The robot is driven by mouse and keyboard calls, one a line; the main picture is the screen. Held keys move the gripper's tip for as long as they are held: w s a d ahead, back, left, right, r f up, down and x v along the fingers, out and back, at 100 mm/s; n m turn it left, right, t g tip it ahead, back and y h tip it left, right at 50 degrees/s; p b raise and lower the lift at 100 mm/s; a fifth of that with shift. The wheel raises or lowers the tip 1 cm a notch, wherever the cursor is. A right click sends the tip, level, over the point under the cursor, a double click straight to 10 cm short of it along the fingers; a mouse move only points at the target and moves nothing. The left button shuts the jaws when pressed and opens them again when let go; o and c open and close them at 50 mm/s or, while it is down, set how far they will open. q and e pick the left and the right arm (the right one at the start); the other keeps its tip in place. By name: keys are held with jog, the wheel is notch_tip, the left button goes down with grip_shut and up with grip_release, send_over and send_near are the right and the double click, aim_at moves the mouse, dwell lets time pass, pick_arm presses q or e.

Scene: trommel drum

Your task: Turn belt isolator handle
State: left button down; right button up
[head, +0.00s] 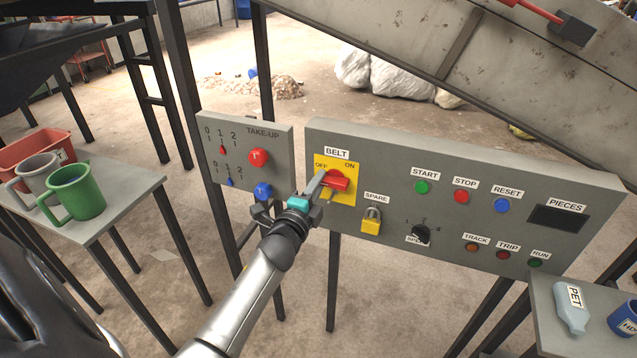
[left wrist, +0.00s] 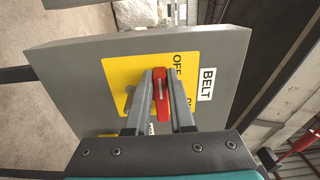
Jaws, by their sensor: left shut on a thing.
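The belt isolator handle (head: 338,180) is red and sits on a yellow plate (head: 350,194) marked OFF and ON, under a BELT label on the grey panel. My left gripper (head: 326,184) reaches it from the lower left. In the left wrist view the handle (left wrist: 161,95) stands between the two fingers of my left gripper (left wrist: 159,98), which are shut on it. In that view the handle lies along the fingers, with the OFF lettering just beyond its tip. The ON lettering is partly hidden by a finger. My right gripper is not in view.
A yellow padlock (head: 371,222) hangs under the SPARE label right of the handle. A take-up panel (head: 246,156) with a red and a blue knob stands to the left.

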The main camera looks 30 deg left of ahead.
pick_arm(q)
jog(key=c, duration=0.8)
grip_release()
jog(key=shift+s, duration=0.1)
jog(key=p+v, duration=0.1)
jog(key=v, duration=1.4)
jog(key=shift+d, duration=0.15)
